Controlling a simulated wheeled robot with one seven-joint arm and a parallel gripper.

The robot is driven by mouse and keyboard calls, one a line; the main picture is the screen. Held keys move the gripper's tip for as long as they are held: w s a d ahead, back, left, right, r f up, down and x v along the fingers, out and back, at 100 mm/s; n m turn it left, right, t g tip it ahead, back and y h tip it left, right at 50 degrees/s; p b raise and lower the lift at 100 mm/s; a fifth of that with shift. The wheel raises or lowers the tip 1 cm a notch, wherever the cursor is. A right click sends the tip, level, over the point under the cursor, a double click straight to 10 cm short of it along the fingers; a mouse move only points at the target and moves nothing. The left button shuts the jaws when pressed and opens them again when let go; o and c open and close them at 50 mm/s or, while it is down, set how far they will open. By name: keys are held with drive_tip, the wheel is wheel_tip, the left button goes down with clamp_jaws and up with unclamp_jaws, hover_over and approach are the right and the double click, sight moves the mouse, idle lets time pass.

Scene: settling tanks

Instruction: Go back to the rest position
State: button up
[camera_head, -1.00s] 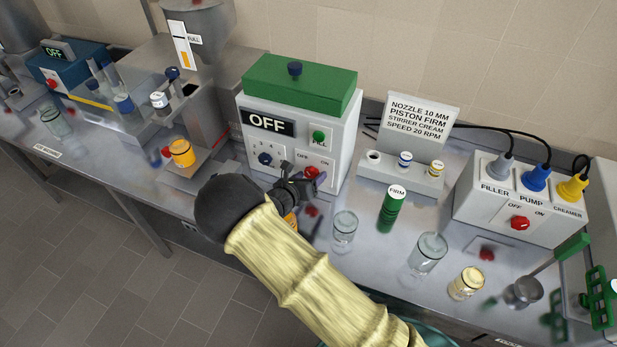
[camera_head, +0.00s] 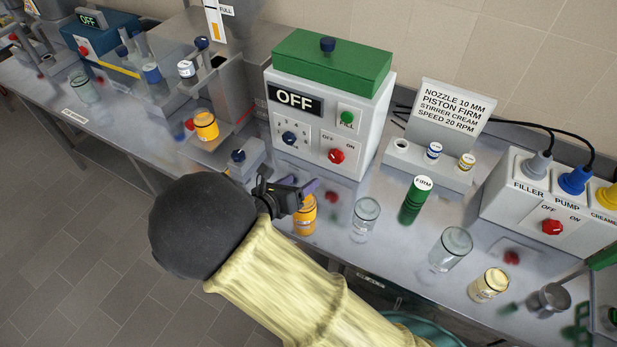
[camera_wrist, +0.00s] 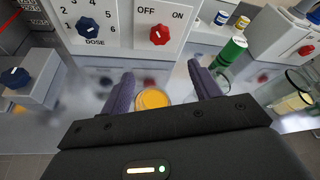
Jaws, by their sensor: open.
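My gripper (camera_head: 298,190) is in front of the white machine with the green lid (camera_head: 325,62), at the near side of the bench. In the wrist view its two dark fingers are apart with nothing held between them. An orange-filled jar (camera_head: 304,216) stands on the bench just beyond and below the fingers. Its orange top (camera_wrist: 153,98) shows between the fingers in the wrist view; I cannot tell whether they touch it. The machine's display reads OFF, and its red knob (camera_head: 336,156) faces me.
A clear jar (camera_head: 365,218), a green cylinder marked FIRM (camera_head: 411,204), another clear jar (camera_head: 451,250) and a cream jar (camera_head: 489,285) stand to the right. The floor (camera_head: 70,220) at left is clear.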

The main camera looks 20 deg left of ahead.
drive_tip(key=shift+s+a+r, duration=0.1)
drive_tip(key=shift+s+r, duration=0.05)
drive_tip(key=shift+s, duration=0.15)
drive_tip(key=w+d+m+g+h, duration=0.25)
drive_tip(key=d+m+g, duration=0.65)
drive_tip(key=d+m, duration=1)
drive_tip(key=s+d+r+m+g+y, duration=0.1)
drive_tip(key=s+d+r+m+y, duration=0.2)
drive_tip(key=d+m, duration=0.6)
drive_tip(key=s+d+r+m+y, duration=0.3)
drive_tip(key=d+r+m, duration=0.1)
drive_tip(key=d+m, duration=0.6)
drive_tip(key=shift+s+r+g, duration=0.3)
drive_tip(key=shift+r+g, duration=0.05)
drive_tip(key=shift+g, duration=0.05)
